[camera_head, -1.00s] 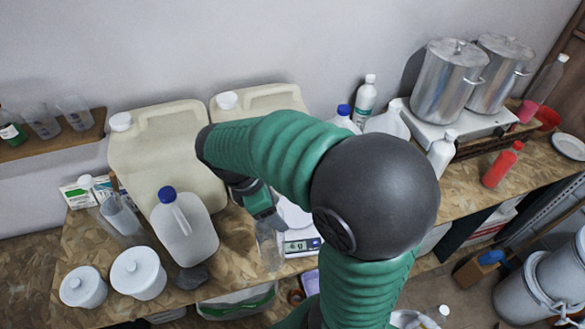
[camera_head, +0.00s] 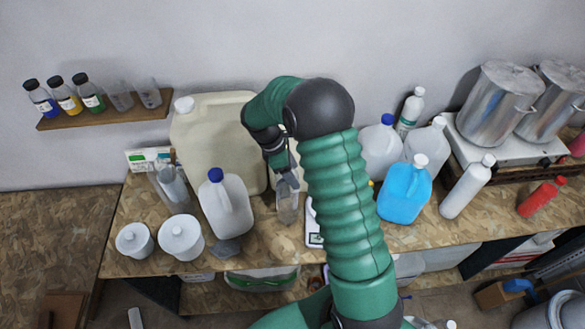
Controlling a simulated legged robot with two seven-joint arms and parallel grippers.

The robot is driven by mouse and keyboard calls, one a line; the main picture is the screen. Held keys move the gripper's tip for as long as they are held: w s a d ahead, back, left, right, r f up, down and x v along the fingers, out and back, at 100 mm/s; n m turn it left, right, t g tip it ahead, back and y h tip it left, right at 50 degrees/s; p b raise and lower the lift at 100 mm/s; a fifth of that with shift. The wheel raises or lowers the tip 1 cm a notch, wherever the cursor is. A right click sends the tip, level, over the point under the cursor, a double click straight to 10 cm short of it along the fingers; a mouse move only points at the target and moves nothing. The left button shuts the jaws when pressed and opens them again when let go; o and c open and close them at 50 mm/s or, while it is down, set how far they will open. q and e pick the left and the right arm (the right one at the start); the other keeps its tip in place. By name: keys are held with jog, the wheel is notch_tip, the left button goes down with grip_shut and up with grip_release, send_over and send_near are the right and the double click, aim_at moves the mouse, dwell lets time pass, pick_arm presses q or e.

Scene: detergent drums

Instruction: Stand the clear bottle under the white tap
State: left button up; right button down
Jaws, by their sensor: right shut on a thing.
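My right gripper (camera_head: 284,178) is shut on the upper end of a clear bottle (camera_head: 288,207), between the blue-capped jug and a small scale. The bottle looks upright; whether its base touches the bench cannot be told. A large cream drum (camera_head: 212,140) with a white cap stands behind and left of it. A second drum is mostly hidden behind my right arm. I cannot make out the white tap; my arm covers the area behind the bottle. My left gripper is not in view.
A blue-capped jug (camera_head: 226,207) stands close left of the bottle, with a dark flat piece (camera_head: 228,249) in front. The scale (camera_head: 314,238) is close right, partly behind my arm. Two white tubs (camera_head: 182,238) sit at front left. A blue jug (camera_head: 404,193) stands right of my arm.

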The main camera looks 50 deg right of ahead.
jog(key=shift+w+d+f, duration=0.1)
jog(key=shift+w+f, duration=0.2)
jog(key=shift+f, duration=0.05)
jog(key=c, duration=0.7)
grip_release()
jog(key=shift+w+d, duration=0.1)
jog(key=shift+w, duration=0.05)
jog(key=shift+o, duration=1.4)
jog(key=shift+d, duration=0.15)
jog(key=shift+o, duration=0.2)
jog(key=shift+d, duration=0.1)
